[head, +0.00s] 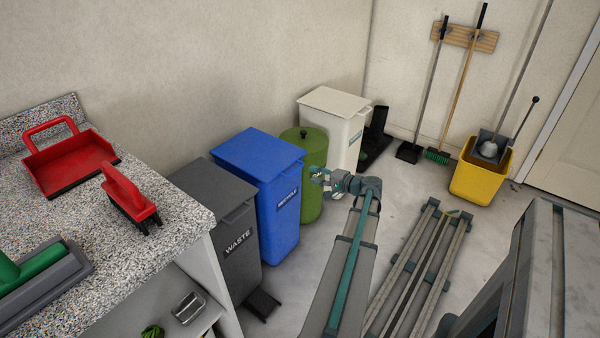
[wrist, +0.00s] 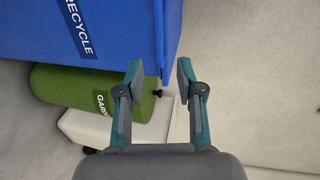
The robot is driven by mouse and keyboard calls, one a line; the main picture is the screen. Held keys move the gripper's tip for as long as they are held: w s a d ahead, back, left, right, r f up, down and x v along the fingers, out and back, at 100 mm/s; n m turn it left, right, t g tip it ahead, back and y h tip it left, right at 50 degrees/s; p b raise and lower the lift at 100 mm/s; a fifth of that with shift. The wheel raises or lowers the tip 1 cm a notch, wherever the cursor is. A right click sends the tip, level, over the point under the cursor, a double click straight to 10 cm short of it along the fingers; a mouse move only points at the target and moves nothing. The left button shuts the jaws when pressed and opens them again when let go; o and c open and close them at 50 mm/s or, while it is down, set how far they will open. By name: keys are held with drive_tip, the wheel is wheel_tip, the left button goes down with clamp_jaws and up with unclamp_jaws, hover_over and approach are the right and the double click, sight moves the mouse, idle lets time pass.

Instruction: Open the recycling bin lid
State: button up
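The recycling bin (head: 275,210) is blue with a RECYCLE label and stands between the grey and green bins. Its blue lid (head: 258,150) lies flat and closed on top. My gripper (head: 318,178) is to the right of this bin, in front of the green bin. In the wrist view the blue bin (wrist: 125,28) fills the top, and my two fingers (wrist: 159,66) are spread with a gap between them. The lid's edge (wrist: 170,35) shows just above that gap. Nothing is held, and I cannot tell whether a finger touches the bin.
A grey waste bin (head: 240,240) is left of the blue bin. A green bin (head: 308,150) and a white bin (head: 347,148) stand behind it. The speckled counter (head: 175,215) is at left. A slatted metal rail (head: 415,265) lies on the floor at right.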

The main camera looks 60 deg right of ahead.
sight(297, 169)
drive_tip(key=x, duration=0.9)
drive_tip(key=shift+w+b, duration=0.1)
drive_tip(key=shift+b, duration=0.2)
clamp_jaws()
